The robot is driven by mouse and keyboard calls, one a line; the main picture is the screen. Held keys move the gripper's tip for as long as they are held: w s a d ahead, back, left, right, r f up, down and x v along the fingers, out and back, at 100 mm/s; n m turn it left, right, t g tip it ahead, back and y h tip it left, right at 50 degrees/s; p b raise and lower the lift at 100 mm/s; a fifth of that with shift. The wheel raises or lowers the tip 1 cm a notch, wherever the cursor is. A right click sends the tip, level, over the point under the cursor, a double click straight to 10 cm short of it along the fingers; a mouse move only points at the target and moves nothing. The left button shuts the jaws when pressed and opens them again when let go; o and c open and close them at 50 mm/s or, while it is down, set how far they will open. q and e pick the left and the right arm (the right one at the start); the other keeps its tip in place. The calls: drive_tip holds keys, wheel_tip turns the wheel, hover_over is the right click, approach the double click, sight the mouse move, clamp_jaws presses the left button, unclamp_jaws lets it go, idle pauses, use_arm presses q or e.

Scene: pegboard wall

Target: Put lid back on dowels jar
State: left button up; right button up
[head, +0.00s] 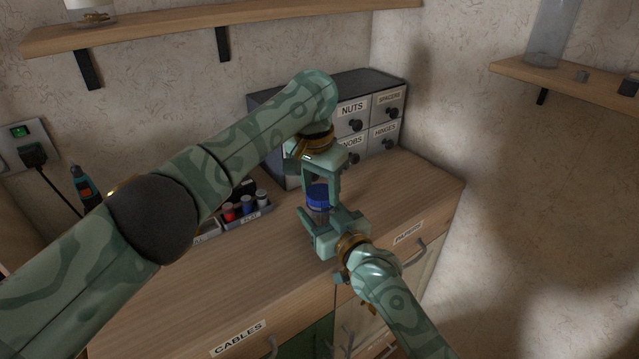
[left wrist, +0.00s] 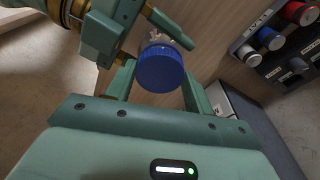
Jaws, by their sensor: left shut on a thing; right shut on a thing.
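A small clear jar (head: 318,215) stands over the wooden counter, mostly hidden by my right gripper. A blue lid (head: 318,193) is at its top; whether it is seated or only resting there I cannot tell. My left gripper (head: 321,197) comes down from above and is shut on the blue lid. My right gripper (head: 318,226) is shut on the jar body from the front right. In the left wrist view the blue lid (left wrist: 161,69) lies between my left fingers, with the jar (left wrist: 161,42) beyond it, in line with it.
A drawer cabinet (head: 372,108) with labelled drawers stands behind my grippers. A divided tray (head: 250,217) with red, blue and white items is to the left on the counter (head: 270,270). Wall shelves (head: 200,22) are above. The counter's front right is clear.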

use_arm(q)
drive_tip(key=shift+f, duration=0.2)
use_arm(e)
clamp_jaws()
use_arm(q)
drive_tip(key=m, duration=0.6)
drive_tip(key=shift+w+m+g+h, duration=0.1)
drive_tip(key=shift+m+g+h, duration=0.2)
drive_tip(key=o, duration=0.9)
drive_tip(key=shift+a, duration=0.1)
